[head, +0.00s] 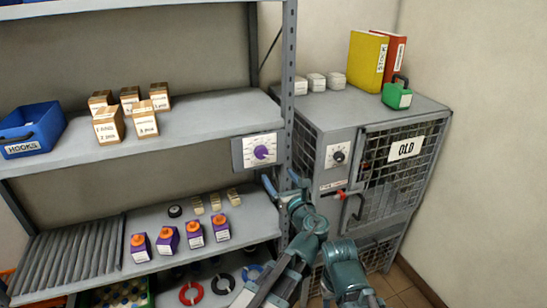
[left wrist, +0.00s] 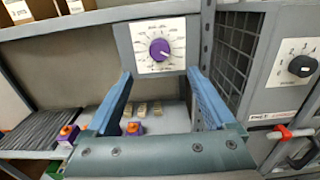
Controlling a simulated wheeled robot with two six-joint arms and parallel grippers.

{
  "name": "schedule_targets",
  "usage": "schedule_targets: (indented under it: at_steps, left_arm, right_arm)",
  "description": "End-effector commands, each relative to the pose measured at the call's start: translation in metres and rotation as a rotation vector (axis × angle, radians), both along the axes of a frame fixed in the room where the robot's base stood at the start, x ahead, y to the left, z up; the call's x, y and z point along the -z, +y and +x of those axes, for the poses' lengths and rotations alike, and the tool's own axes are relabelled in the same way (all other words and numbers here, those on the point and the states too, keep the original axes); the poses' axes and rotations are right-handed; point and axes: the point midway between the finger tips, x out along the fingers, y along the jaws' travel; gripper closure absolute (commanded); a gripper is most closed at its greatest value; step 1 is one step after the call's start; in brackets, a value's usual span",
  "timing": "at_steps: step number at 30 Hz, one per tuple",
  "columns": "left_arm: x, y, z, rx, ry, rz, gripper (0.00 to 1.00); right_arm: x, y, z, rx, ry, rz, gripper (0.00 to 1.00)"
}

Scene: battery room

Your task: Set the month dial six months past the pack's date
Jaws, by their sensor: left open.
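The purple dial knob (head: 261,152) sits on a white face with marks around it, on a grey plate at the shelf's right end. In the left wrist view the knob (left wrist: 160,49) has a pale pointer toward the lower right; the marks are too small to read. My left gripper (head: 283,183) is open and empty, just below and in front of the dial, apart from it. Its blue fingers (left wrist: 159,76) point toward the dial plate. Several purple packs with orange caps (head: 168,239) stand on the lower shelf; their label dates are unreadable.
A grey cage cabinet (head: 335,115) marked OLD stands right of the shelf. It carries a black dial (head: 338,156) and a red-tipped handle (head: 342,194). A blue HOOKS bin (head: 32,132) and cartons (head: 108,126) stand on the shelf above.

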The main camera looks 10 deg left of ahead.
Motion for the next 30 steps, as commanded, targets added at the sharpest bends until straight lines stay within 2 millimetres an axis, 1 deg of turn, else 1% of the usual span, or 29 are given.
schedule_targets:
  at_steps: [4, 8, 15, 21, 25, 30]
  left_arm:
    - [0.0, 0.003, 0.005, -0.002, -0.001, -0.001, 0.11]
    - [0.0, 0.013, 0.02, -0.004, 0.0, -0.002, 0.11]
    - [0.0, 0.041, 0.062, -0.005, -0.001, -0.004, 0.11]
    - [0.0, 0.061, 0.091, -0.004, -0.001, -0.005, 0.11]
    - [0.0, 0.07, 0.104, -0.003, -0.001, -0.005, 0.11]
    - [0.0, 0.076, 0.113, -0.003, -0.001, -0.005, 0.11]
  right_arm:
    - [0.0, 0.0, 0.0, 0.0, 0.0, 0.0, 0.5]
    - [0.0, 0.0, 0.0, 0.0, 0.0, 0.0, 0.5]
    - [0.0, 0.0, 0.0, 0.0, 0.0, 0.0, 0.5]
    - [0.0, 0.0, 0.0, 0.0, 0.0, 0.0, 0.5]
    - [0.0, 0.0, 0.0, 0.0, 0.0, 0.0, 0.5]
    - [0.0, 0.0, 0.0, 0.0, 0.0, 0.0, 0.5]
